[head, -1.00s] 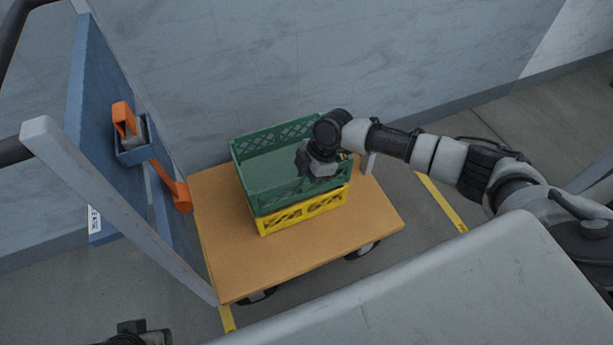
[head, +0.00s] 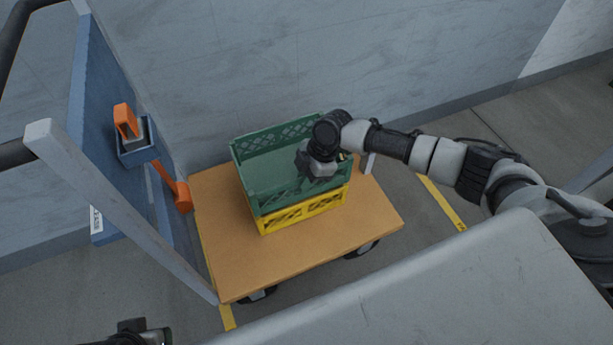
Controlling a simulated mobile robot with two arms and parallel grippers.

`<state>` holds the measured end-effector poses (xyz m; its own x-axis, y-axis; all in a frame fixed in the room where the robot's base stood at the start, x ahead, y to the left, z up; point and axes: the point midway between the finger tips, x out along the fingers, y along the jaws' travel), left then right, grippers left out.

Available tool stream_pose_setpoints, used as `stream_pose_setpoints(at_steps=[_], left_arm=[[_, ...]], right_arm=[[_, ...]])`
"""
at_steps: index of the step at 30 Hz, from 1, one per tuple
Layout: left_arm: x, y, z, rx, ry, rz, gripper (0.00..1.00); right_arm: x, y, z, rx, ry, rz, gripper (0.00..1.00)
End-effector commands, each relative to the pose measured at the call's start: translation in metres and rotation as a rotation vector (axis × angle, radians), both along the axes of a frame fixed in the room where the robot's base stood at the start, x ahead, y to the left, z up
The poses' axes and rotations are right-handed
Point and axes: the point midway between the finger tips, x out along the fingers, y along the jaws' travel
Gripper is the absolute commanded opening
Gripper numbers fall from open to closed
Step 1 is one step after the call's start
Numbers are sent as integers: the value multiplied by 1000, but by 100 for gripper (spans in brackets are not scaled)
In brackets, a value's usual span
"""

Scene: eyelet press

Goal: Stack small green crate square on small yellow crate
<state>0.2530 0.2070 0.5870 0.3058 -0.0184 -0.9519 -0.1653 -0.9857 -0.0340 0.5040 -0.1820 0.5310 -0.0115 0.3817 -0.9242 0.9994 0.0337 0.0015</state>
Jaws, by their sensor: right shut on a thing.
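The small green crate (head: 284,198) sits directly above the small yellow crate (head: 304,215), closely lined up with it. No clear gap shows between them, though I cannot tell whether the full weight rests on the yellow crate. The yellow crate stands on the orange-brown deck of a cart (head: 345,230). My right gripper (head: 322,172) is shut on the green crate's right side wall; its fingertips are mostly hidden. My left gripper (head: 140,335) is only partly in view at the bottom left edge, away from the crates; its jaws are not clear.
A blue panel (head: 100,130) with an orange-handled tool (head: 172,185) in a holder rises at the cart's left end. A grey wall (head: 250,60) stands behind. A pale grey surface (head: 420,290) fills the lower right. The cart deck's front is clear.

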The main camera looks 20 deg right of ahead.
Motion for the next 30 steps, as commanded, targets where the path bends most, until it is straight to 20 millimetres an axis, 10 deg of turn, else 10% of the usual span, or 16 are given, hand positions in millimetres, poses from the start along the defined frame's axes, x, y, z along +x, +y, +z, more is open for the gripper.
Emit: stream_pose_setpoints(at_steps=[30], left_arm=[[0, 0, -1, 0, 0, 0, 43]], right_arm=[[1, 1, -6, 2, -3, 1, 0]])
